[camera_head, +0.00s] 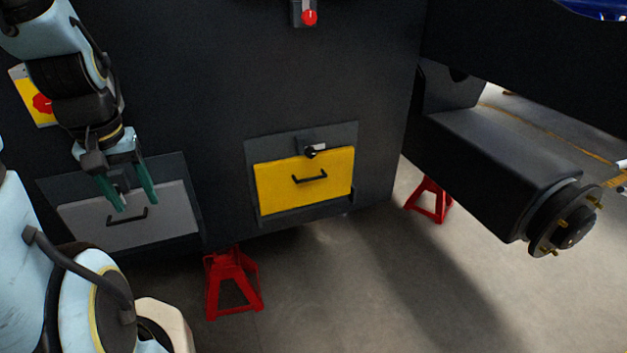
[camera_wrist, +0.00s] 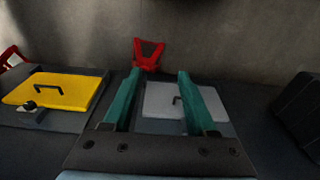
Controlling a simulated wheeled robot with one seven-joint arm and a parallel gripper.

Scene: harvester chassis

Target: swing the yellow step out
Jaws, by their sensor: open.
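The yellow step (camera_head: 281,187) is a flat panel with a black bar handle (camera_head: 309,177), folded up flush in its recess low on the dark chassis. A black latch knob (camera_head: 313,151) sits at its top edge. In the wrist view the yellow step (camera_wrist: 57,91) lies at the left, with its handle (camera_wrist: 47,89) and knob (camera_wrist: 29,106). My gripper (camera_head: 134,205) is open and empty, with green fingers apart. It is left of the yellow step, in front of the grey panel (camera_head: 170,218). The wrist view shows my gripper (camera_wrist: 154,82) over that grey panel (camera_wrist: 172,101).
Red stands (camera_head: 232,281) and (camera_head: 430,200) are under the chassis. A red knob on a yellow plate (camera_head: 42,103) is at the left, a red switch (camera_head: 309,17) at the top. An axle with a hub (camera_head: 568,223) juts out at right. Floor before the step is clear.

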